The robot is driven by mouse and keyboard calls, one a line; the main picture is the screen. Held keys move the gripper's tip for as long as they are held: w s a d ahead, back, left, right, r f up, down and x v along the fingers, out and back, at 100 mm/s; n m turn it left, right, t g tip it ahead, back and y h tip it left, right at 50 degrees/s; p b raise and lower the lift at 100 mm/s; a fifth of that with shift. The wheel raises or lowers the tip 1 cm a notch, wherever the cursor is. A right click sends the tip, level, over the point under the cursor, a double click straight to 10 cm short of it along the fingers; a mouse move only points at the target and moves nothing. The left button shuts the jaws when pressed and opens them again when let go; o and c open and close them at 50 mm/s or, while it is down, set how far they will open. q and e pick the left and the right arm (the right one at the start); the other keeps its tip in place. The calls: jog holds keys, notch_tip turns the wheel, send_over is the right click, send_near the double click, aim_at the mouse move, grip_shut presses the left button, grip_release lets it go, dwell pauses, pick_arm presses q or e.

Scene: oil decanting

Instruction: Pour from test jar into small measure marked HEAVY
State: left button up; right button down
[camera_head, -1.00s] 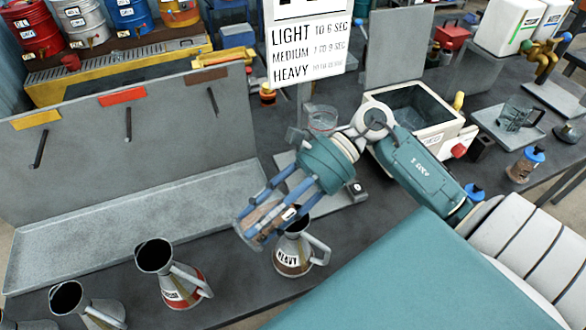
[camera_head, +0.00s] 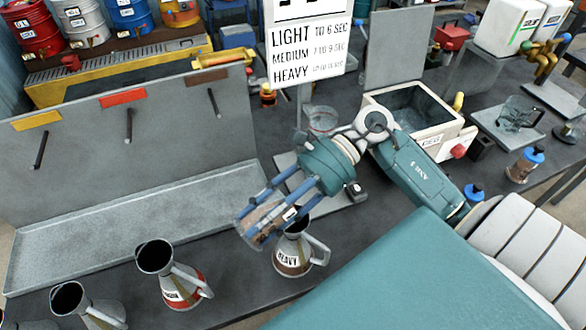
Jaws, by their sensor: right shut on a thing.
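My right gripper (camera_head: 268,216) is shut on the test jar (camera_head: 252,228), a clear jar with brown oil in it. The jar is held tilted, in the picture just left of the mouth of the small measure marked HEAVY (camera_head: 291,260). The HEAVY measure stands upright on the bench, with a spout and a side handle. My gripper's fingers partly cover the jar and the upper part of that measure. I cannot tell whether jar and measure touch, and I see no clear stream of oil. My left gripper is out of view.
A red-banded measure (camera_head: 182,285) and another measure (camera_head: 88,308) stand to the left. A grey rack with hooks (camera_head: 70,170) stands behind them. A sign with LIGHT, MEDIUM and HEAVY times (camera_head: 305,50) stands behind my arm. A white bin (camera_head: 440,138) is at right.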

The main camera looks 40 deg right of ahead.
jog(key=shift+r+y, duration=0.15)
jog(key=shift+y, duration=0.15)
dwell(0.4)
jog(key=shift+b, duration=0.55)
jog(key=shift+y+b, duration=0.4)
jog(key=shift+b, duration=0.1)
jog(key=shift+d+f+b, duration=0.1)
jog(key=shift+f+b, duration=0.1)
jog(key=shift+b, duration=0.3)
jog(key=shift+f+y+b, duration=0.1)
jog(key=shift+y+b, duration=0.4)
jog(key=shift+b, duration=0.45)
jog(key=shift+d+r+y+b, duration=0.2)
jog(key=shift+r+y+b, duration=0.4)
jog(key=shift+b, duration=1)
jog(key=shift+d+r+y+b, duration=0.15)
jog(key=shift+y+b, duration=0.55)
jog(key=shift+b, duration=0.7)
